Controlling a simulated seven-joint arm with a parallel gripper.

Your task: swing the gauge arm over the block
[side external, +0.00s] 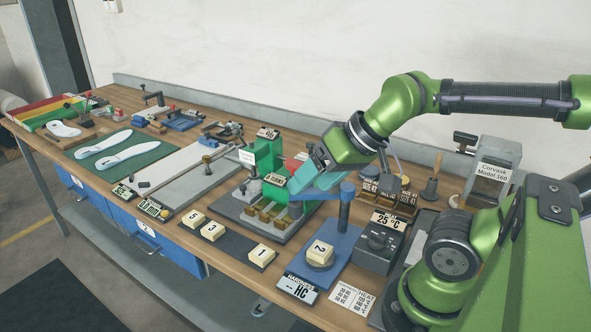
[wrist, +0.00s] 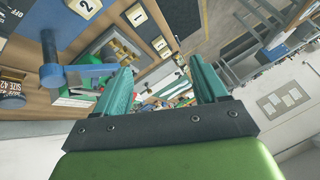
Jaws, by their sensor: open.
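The hardness gauge has a blue base plate (side external: 345,262), a blue post and a flat blue gauge arm (side external: 322,194). The arm points left from the post in the side view, away from the block. It also shows in the wrist view (wrist: 90,71), its end close to my left finger. The cream block marked 2 (side external: 320,252) rests on a round seat at the front of the base; it shows at the top of the wrist view (wrist: 84,7). My gripper (wrist: 160,65) is open with teal fingers, right beside the gauge arm's free end; contact is unclear.
A display reading "-- HC" (side external: 298,288) stands before the base. Blocks 5, 3 and 1 lie on a dark strip (side external: 230,243) to the left. A green press (side external: 268,155) stands just behind my gripper. A 25 °C controller (side external: 376,246) stands right of the post.

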